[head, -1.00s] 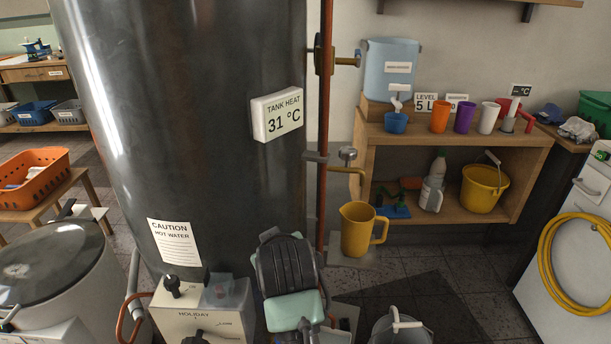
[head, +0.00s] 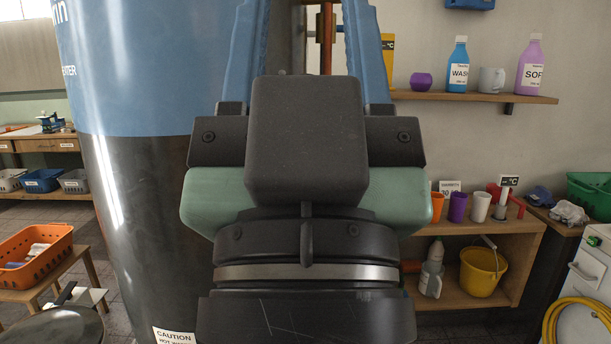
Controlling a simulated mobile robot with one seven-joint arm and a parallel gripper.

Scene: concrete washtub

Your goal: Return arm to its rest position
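My gripper (head: 305,40) fills the middle of the head view, close to the camera, with its dark housing and pale green body below. Its two blue fingers point up, spread wide apart on either side of the housing. The fingertips run out of the top of the picture. I see nothing held between the fingers, only the tank and pipework behind. My wrist, with a metal band, shows at the bottom centre.
The tall tank (head: 140,180), blue above and black below, stands behind my gripper. An orange basket (head: 35,258) is at left. At right are a wall shelf (head: 470,97) with bottles, a wooden bench (head: 500,234) with cups, and a yellow bucket (head: 484,270).

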